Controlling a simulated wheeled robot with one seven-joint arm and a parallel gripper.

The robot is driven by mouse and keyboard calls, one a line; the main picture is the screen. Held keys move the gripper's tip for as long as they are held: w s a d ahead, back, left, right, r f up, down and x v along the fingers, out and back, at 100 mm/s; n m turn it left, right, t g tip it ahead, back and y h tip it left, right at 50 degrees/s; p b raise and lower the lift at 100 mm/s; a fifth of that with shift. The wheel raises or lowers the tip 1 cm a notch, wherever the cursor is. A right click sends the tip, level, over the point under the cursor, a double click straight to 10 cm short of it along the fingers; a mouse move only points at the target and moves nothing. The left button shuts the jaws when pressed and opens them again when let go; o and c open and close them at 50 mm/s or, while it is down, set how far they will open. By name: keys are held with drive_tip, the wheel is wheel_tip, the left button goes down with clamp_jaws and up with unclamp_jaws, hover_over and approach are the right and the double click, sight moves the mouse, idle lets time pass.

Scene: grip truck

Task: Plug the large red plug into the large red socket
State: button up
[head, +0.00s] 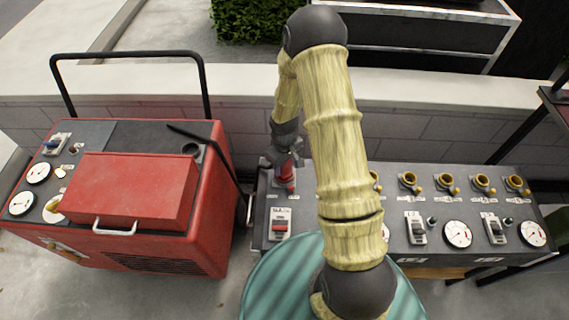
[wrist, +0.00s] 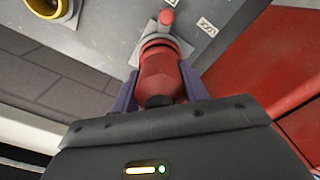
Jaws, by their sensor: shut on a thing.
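My gripper (head: 284,162) is shut on the large red plug (wrist: 160,72), with a purple finger on each side of it. In the head view the plug (head: 285,176) shows as a small red patch under the gripper, at the left end of the grey panel. In the wrist view the plug's front end meets the large red socket (wrist: 160,39) on the panel, lined up with it. How deep the plug sits inside cannot be told. A red knob-like piece (wrist: 166,17) shows just beyond the socket. My arm hides part of the panel in the head view.
The grey panel (head: 390,236) carries several yellow sockets (head: 445,184), gauges (head: 457,234) and a red switch (head: 280,226). A red generator (head: 205,240) with a black handle stands close on the left. A low wall (head: 430,140) runs behind.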

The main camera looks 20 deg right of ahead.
drive_tip(key=shift+f+b, duration=0.35)
drive_tip(key=shift+f, duration=0.2)
drive_tip(key=o, duration=1.6)
drive_tip(key=shift+c, duration=0.2)
drive_tip(key=shift+r, duration=0.1)
drive_tip(key=shift+r+p, duration=2.05)
drive_tip(key=shift+r, duration=0.4)
